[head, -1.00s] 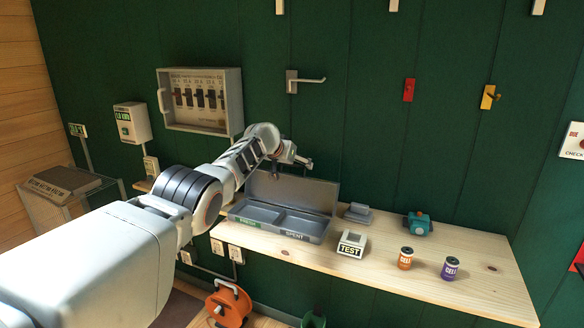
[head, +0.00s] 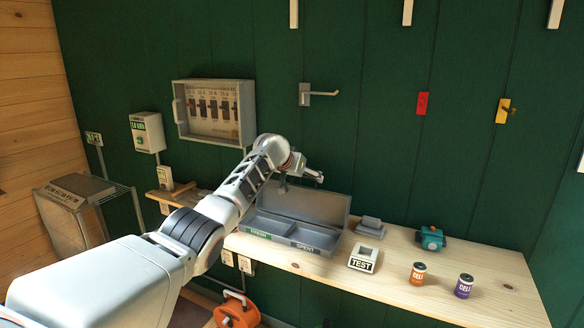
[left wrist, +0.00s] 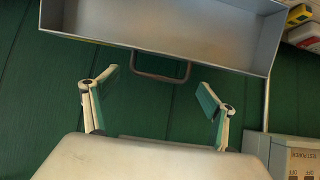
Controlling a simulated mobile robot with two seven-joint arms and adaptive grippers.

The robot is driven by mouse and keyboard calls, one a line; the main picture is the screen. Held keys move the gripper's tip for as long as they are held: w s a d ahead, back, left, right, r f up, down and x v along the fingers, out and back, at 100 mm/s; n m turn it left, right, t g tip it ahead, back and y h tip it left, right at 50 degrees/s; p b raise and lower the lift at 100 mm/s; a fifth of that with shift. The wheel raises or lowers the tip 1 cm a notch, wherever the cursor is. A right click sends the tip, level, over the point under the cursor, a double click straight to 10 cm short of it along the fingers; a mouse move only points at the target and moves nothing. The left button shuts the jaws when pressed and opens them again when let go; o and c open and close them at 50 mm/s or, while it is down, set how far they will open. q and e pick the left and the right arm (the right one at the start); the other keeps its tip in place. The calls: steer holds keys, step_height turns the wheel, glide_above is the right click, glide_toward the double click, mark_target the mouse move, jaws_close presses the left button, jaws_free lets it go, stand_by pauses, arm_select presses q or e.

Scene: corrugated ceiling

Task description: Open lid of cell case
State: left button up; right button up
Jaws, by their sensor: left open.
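The grey cell case (head: 283,242) sits on the wooden shelf, with two front compartments labelled FRESH and SPENT. Its lid (head: 318,205) stands raised against the green wall side, and the compartments are exposed. My left gripper (head: 305,178) is above the lid's top edge, at the end of my arm from the left. In the left wrist view, the open fingers (left wrist: 158,80) are apart and empty. The lid's handle (left wrist: 160,70) shows between the fingertips in the picture, on the edge of the hollow grey lid (left wrist: 165,25). I cannot tell the depth gap. My right gripper is not in view.
A TEST block (head: 365,258), an orange cell (head: 418,274), a purple cell (head: 464,286) and a teal device (head: 431,238) stand right of the case on the shelf (head: 400,295). A fuse box (head: 214,112) and a hook (head: 318,94) are on the wall.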

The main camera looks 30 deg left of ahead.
arm_select(q)
steer(key=v, duration=1)
stand_by(0.6)
